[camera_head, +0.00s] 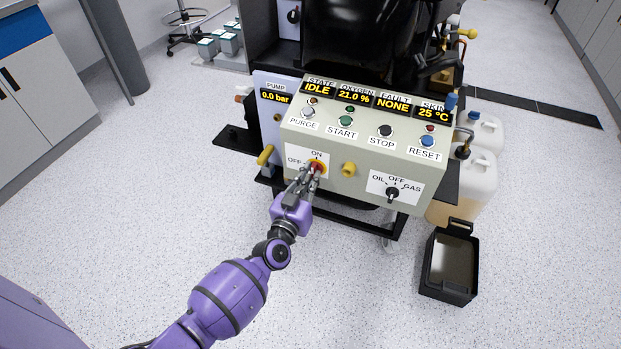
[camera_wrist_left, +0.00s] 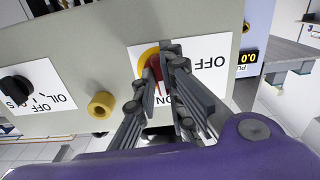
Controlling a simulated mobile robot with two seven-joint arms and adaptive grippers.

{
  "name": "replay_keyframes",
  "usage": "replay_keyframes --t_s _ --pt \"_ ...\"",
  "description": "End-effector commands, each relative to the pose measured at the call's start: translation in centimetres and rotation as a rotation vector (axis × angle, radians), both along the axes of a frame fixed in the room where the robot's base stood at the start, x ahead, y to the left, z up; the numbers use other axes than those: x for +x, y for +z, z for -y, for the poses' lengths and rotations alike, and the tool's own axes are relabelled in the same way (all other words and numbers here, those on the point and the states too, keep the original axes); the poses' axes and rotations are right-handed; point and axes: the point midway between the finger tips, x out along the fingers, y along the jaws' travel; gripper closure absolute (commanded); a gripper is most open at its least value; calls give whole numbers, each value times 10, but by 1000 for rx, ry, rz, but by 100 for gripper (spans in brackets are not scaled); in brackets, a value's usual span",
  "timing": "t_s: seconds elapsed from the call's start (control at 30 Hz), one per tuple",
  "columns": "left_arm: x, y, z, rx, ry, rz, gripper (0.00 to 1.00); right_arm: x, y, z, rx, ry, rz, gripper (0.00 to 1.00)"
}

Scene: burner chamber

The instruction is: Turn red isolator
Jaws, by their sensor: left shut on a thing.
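The red isolator (camera_head: 317,168) is a red knob on a yellow disc, on the front of the pale control box (camera_head: 330,150). Its white label reads OFF at the left and ON at the top. My left gripper (camera_head: 311,173) reaches it from the front and is shut on the knob. In the left wrist view, the fingers of my left gripper (camera_wrist_left: 163,68) close around the red knob (camera_wrist_left: 155,68), hiding much of it. The exact angle of the knob is hard to tell. My right gripper is not in view.
Buttons line the top panel. A yellow handle (camera_head: 265,155) is at the left. A black tray (camera_head: 450,262) stands on the floor at right.

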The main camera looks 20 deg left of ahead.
Motion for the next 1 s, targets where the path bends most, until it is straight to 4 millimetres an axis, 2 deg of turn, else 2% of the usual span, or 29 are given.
replay_keyframes --t_s 0.27,1.0 --pt "-1 -1 1 -198 0 -8 100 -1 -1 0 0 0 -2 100" --pt "-1 0 2 -900 0 -32 100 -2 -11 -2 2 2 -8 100"
